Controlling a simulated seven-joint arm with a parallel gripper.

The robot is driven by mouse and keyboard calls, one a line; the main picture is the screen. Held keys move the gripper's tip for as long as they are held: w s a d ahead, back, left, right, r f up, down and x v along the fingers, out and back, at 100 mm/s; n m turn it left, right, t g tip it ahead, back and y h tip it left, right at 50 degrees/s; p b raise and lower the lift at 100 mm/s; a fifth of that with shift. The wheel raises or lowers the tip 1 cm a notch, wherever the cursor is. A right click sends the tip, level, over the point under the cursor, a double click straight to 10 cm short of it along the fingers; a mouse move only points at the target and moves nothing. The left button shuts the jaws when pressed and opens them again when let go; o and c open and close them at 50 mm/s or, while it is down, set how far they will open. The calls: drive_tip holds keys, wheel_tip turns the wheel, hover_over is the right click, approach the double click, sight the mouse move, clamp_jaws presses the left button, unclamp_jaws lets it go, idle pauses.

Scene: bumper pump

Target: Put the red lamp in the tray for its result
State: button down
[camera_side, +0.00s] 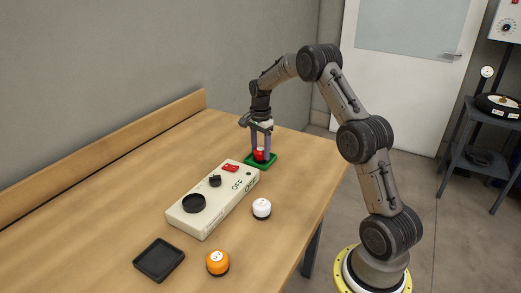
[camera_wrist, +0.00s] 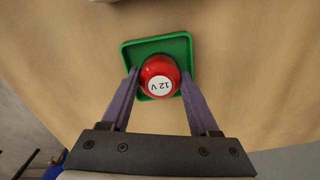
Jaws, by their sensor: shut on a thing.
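The lamp also shows in the side view (camera_side: 259,155), between the fingertips. It is over or in the green tray (camera_wrist: 178,48); I cannot tell if it touches the tray floor. The green tray (camera_side: 263,163) lies on the table behind the tester box. The black tray (camera_side: 158,261) is empty at the table's front left.
The cream tester box (camera_side: 215,200) has a black round socket (camera_side: 194,203), a black knob (camera_side: 215,181) and a red switch (camera_side: 231,167). A white lamp (camera_side: 262,208) and an orange lamp (camera_side: 217,261) stand on the table to its right and front. The left of the table is clear.

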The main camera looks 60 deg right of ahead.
sight(260, 149)
drive_tip(key=shift+f, duration=0.15)
drive_tip(key=shift+c, duration=0.6)
unclamp_jaws()
wheel_tip(260, 149, up, 12)
drive_tip(key=s+a+r+n+t, duration=0.1)
drive_tip(key=s+a+r+n, duration=0.35)
drive_tip(key=a+r, duration=0.35)
drive_tip(key=s+a+r+n+t, duration=0.25)
drive_tip(key=s+a+n, duration=0.4)
drive_tip(key=a, duration=0.35)
drive_tip(key=s+a+f+n+t, duration=0.1)
drive_tip(key=s+a+n, duration=0.3)
drive_tip(key=s, duration=0.4)
drive_tip(key=s+a+f+n+t, duration=0.1)
drive_tip(key=s+a+f+n, duration=0.2)
drive_tip(key=s, duration=0.6)
drive_tip(key=a+n, duration=0.2)
drive_tip(key=n, duration=0.1)
drive_tip(key=shift+a+f, duration=0.25)
